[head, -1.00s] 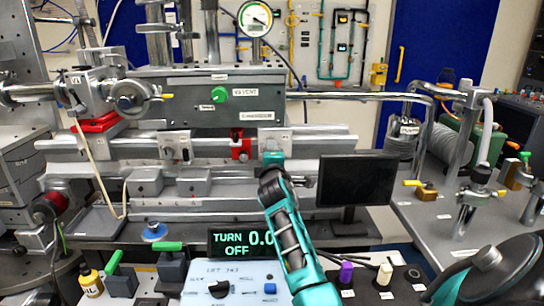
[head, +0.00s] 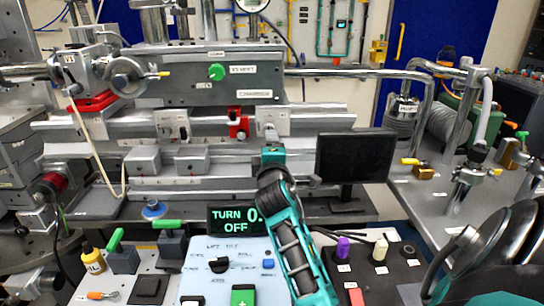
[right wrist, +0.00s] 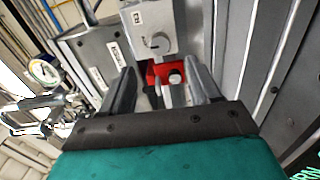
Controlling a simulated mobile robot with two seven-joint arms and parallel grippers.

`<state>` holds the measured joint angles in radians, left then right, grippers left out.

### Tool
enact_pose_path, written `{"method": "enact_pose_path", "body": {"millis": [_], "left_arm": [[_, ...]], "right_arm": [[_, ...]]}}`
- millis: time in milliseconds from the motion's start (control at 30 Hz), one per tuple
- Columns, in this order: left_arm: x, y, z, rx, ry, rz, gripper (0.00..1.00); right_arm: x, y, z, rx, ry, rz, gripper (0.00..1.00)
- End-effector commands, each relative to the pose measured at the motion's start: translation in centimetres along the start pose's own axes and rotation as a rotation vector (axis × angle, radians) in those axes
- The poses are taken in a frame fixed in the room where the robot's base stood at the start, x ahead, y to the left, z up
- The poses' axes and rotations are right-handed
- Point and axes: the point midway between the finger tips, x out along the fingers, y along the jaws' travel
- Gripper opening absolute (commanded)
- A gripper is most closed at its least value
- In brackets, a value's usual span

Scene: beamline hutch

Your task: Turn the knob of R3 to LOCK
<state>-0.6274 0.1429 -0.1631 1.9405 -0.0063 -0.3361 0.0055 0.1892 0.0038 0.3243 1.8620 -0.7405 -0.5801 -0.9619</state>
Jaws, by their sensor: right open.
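Several riders sit along the grey rail. The right-hand rider plate (head: 277,123), beyond my right gripper, is likely R3, but its label is too small to read. In the right wrist view a labelled grey plate (right wrist: 150,20) carries a round grey knob (right wrist: 155,44). A red clamp (head: 238,124) stands just left of it and shows beyond the fingers in the wrist view (right wrist: 168,72). My right gripper (right wrist: 163,88) is open and empty, its fingers apart and short of the knob. The knob's setting cannot be read. My left gripper is out of view.
A black monitor (head: 355,158) stands close right of my right arm. A display (head: 234,220) reading TURN and OFF is partly hidden by the arm. Below it are a pale control panel (head: 207,285) and a dark panel with knobs (head: 395,275).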

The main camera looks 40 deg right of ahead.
Motion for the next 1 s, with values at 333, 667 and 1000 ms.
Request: {"method": "enact_pose_path", "body": {"millis": [333,667,1000], "left_arm": [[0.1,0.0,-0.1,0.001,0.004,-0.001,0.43],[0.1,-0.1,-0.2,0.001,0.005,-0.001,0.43],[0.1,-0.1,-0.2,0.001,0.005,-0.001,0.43]], "right_arm": [[-3.8,0.0,0.0,0.0,0.0,-0.001,0.62],[-3.9,0.0,0.0,0.0,-0.001,0.0,0.62],[-3.8,0.0,0.0,0.0,-0.001,0.0,0.62]]}}
